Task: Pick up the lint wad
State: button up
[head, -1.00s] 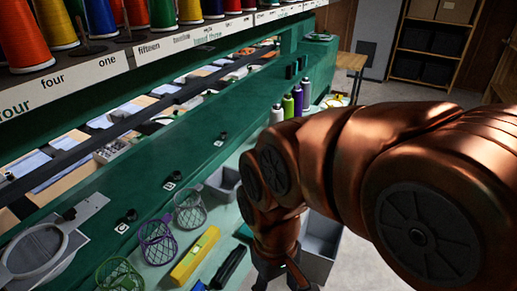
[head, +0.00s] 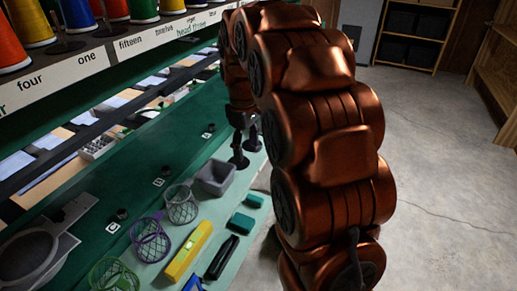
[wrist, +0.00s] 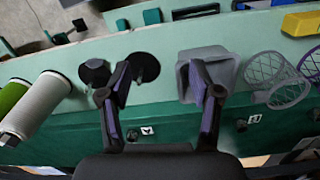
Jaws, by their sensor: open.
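I cannot make out a lint wad in either view. My gripper (head: 246,150) is at the far part of the pale green ledge, beyond a small grey bin (head: 215,178), pointing down. In the wrist view my gripper (wrist: 158,70) is open, with nothing visible held between its fingers. The same grey bin (wrist: 222,62) lies at the right finger, partly covered by it. Two dark round pieces (wrist: 146,67) are at the left finger.
Wire mesh baskets (head: 150,241), a yellow level-like bar (head: 189,252) and dark green blocks (head: 241,222) lie on the ledge. Thread cones (head: 60,22) line the upper shelf. Open concrete floor (head: 440,170) is to the right.

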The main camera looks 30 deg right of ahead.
jog(key=n, duration=0.2)
send_over(260, 149)
jog(key=shift+w+f, duration=0.15)
jog(key=shift+f, duration=0.8)
jog(key=shift+t, duration=0.3)
jog(key=shift+f+p, duration=1.75)
jog(key=shift+f, duration=2.05)
jog(key=c, duration=0.8)
